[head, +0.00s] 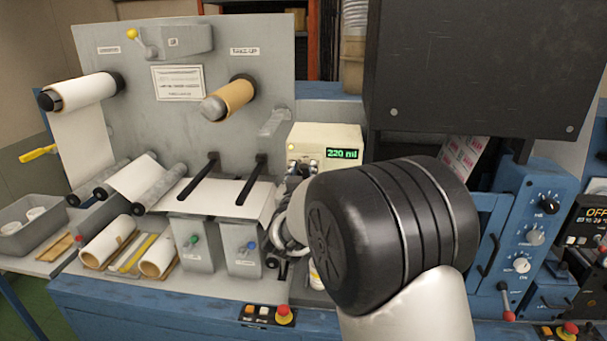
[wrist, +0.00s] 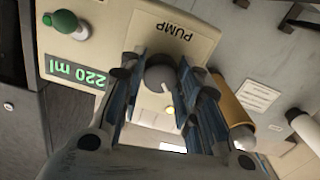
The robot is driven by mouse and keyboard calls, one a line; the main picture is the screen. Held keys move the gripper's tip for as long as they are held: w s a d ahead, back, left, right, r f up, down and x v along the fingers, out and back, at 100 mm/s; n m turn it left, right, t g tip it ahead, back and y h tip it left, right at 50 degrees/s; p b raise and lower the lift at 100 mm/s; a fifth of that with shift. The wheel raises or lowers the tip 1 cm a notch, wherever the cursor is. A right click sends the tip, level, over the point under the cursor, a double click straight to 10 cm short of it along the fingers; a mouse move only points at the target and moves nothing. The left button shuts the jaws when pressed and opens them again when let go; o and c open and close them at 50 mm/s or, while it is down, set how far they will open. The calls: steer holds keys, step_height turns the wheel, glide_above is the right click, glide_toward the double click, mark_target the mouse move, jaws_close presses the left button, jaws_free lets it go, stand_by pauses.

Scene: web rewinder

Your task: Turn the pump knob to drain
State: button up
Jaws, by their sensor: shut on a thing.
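The cream pump box (head: 325,133) stands in the middle of the bench in the head view, its green display (head: 343,154) reading 220 ml. In the wrist view the pump face (wrist: 115,30) appears turned over, with the word PUMP and the same reading. The dark grey round pump knob (wrist: 160,74) sits between the fingers of my gripper (wrist: 158,82), which is shut on it. The knob's pointer and most of its markings are hidden or too small to read. In the head view my black wrist joint hides most of the gripper and the knob.
Left of the pump is the grey rewinder panel (head: 200,75) with a brown take-up roll (head: 230,98) and black bars. A large black box (head: 480,65) overhangs at the right. A blue panel with dials (head: 530,235) stands at the far right.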

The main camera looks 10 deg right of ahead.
steer(key=o, duration=1.1)
steer(key=shift+c, duration=0.2)
steer(key=v, duration=1.2)
